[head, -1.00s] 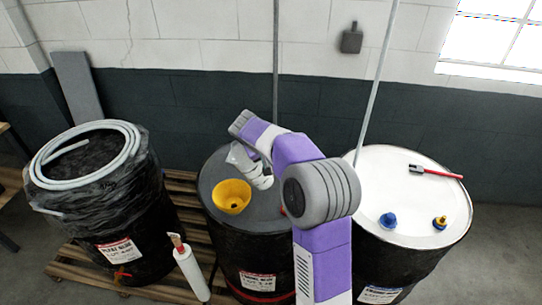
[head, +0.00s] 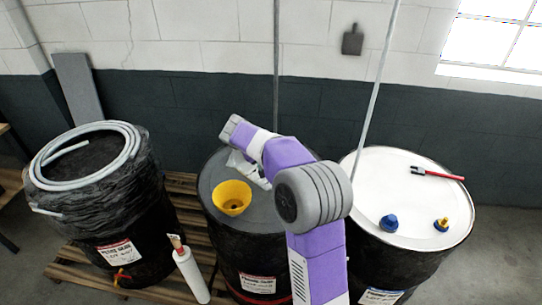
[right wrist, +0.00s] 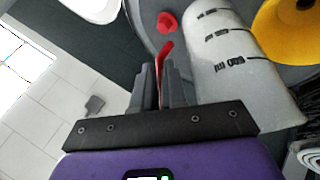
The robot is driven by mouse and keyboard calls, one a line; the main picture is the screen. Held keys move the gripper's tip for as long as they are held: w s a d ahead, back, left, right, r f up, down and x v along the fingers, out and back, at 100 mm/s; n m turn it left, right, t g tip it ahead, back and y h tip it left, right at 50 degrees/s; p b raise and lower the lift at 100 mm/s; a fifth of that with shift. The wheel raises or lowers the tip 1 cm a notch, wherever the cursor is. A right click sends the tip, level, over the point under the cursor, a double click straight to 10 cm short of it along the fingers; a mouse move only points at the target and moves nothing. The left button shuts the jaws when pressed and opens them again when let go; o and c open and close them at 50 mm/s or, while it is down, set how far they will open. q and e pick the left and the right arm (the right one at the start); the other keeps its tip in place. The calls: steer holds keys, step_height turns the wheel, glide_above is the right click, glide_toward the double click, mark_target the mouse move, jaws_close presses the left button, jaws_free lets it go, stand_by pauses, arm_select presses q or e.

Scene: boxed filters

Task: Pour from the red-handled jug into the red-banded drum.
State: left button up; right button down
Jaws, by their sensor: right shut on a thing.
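The red-banded drum (head: 215,180) stands in the middle of the head view. It has a dark grey top, and part of its red band shows low down. A yellow funnel (head: 231,197) sits on its top. The pale jug (head: 240,160) is above the drum's top, behind the funnel and partly hidden by my right arm. In the right wrist view, my right gripper (right wrist: 163,78) is shut on the jug's red handle (right wrist: 165,65). The jug's marked body (right wrist: 235,70) is beside the fingers, close to the funnel (right wrist: 290,25). Its contents cannot be seen. My left gripper is not in view.
A white-topped drum (head: 390,175) at right carries a blue cap, a yellow-and-blue fitting and a red-handled tool. A wrapped drum (head: 110,220) with a coiled hose stands at left. A white tube (head: 190,272) stands in front. A red cap (right wrist: 167,22) shows in the wrist view.

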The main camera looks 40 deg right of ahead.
steer(key=shift+w+a+r+h+b, duration=0.15)
steer(key=shift+h+b, duration=0.2)
steer(key=shift+h, duration=0.25)
stand_by(0.7)
steer(key=shift+w+a+n+g+h+b, duration=0.2)
steer(key=shift+a+n+g+h+b, duration=0.3)
steer(key=shift+h+b, duration=0.45)
stand_by(1.5)
steer(key=shift+w+a+f+n+g+h+b, duration=0.15)
steer(key=shift+w+a+f+g+h+b, duration=0.15)
steer(key=shift+a+h+b, duration=0.35)
steer(key=shift+w+a+f+n+g+h+b, duration=0.15)
steer(key=shift+a+f+h+b, duration=0.2)
steer(key=shift+h, duration=0.45)
stand_by(2.0)
steer(key=shift+w+a+f, duration=0.1)
steer(key=shift+f, duration=0.1)
steer(key=shift+h, duration=0.3)
stand_by(0.3)
